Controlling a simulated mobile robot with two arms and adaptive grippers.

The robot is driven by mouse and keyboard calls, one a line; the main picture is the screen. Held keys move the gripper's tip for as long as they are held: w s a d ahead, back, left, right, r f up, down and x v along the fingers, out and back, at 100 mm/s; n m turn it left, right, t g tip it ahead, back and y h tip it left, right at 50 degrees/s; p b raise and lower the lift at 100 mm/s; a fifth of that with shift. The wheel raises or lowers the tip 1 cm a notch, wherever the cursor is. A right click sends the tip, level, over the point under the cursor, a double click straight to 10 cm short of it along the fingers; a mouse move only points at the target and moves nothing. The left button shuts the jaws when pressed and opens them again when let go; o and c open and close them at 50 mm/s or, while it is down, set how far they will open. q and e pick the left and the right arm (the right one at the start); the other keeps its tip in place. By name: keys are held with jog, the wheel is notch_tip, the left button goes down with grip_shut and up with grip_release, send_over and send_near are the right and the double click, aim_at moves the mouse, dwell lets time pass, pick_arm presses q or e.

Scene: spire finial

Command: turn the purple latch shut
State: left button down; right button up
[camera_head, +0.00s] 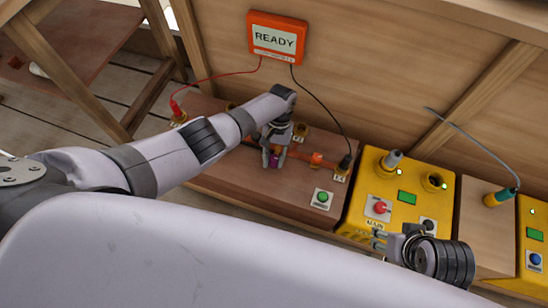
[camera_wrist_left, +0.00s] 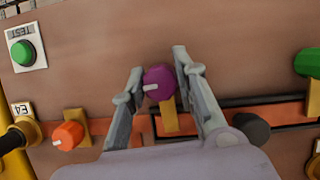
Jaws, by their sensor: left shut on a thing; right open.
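The purple latch (camera_wrist_left: 160,82) is a round knob with a white mark pointing left in the left wrist view. It sits by a yellow-brown tab on an orange strip. In the head view a bit of purple latch (camera_head: 273,160) shows on the brown bench panel. My left gripper (camera_wrist_left: 160,68) has one finger on each side of the latch and is shut on it; it also shows in the head view (camera_head: 272,155). My right gripper (camera_head: 379,240) is open and empty, near the front edge of the yellow box marked MAIN.
An orange latch (camera_wrist_left: 68,136), a dark knob (camera_wrist_left: 250,128) and a green knob (camera_wrist_left: 308,62) are close to the gripper. The green TEST button (camera_head: 322,197) is nearby. An orange screen (camera_head: 277,38) reads READY; its red and black cables run to the bench. A yellow box (camera_head: 405,185) stands right.

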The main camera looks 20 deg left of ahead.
aim_at(279, 150)
pick_arm(q)
jog(key=shift+m, duration=0.6)
jog(key=c, duration=1.6)
grip_release()
jog(key=shift+o, duration=0.2)
jog(key=v, duration=1.2)
jog(key=shift+d, duration=0.2)
